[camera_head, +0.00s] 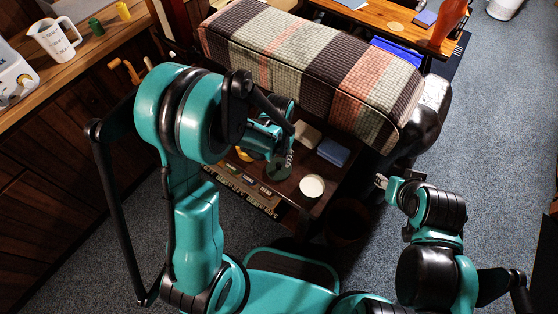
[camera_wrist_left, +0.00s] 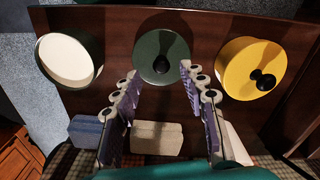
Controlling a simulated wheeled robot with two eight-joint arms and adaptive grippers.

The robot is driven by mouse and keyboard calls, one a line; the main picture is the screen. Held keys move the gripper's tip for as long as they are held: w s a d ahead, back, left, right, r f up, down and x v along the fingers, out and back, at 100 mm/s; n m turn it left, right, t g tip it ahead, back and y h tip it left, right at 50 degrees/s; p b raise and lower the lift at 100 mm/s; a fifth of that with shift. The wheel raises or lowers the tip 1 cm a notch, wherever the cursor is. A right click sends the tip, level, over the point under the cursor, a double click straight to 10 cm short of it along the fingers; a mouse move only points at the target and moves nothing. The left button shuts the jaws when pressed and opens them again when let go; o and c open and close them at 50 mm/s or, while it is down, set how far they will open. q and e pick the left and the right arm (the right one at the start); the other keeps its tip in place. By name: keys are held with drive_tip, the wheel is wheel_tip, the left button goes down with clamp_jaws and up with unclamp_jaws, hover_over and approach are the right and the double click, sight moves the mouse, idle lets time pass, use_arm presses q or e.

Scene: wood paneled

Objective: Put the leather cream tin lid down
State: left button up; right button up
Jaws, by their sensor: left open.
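In the head view the green piece (camera_head: 275,172) is partly behind my left gripper (camera_head: 286,161). My right gripper (camera_head: 381,181) is small and dark, away from the top.
A blue block (camera_head: 333,152) and a pale block (camera_head: 306,134) sit beyond the round pieces. A striped padded seat (camera_head: 310,70) rises just behind them. A wooden counter (camera_head: 60,70) with a white jug (camera_head: 53,40) is at the left. Carpet is open at the right.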

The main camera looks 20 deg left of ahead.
use_arm(q)
wheel_tip(320, 180, up, 7)
drive_tip(key=p, duration=0.2)
wheel_tip(320, 180, up, 10)
drive_tip(key=t, duration=0.3)
hover_over(279, 165)
drive_tip(key=s+a, duration=0.2)
drive_tip(key=s, duration=0.2)
drive_tip(key=s+a+r+n+t, duration=0.1)
drive_tip(key=s+a+r+t, duration=0.1)
drive_tip(key=s+r+t, duration=0.2)
drive_tip(key=shift+s+a+r, duration=0.35)
drive_tip(key=shift+s+r, duration=0.15)
drive_tip(key=shift+s, duration=0.5)
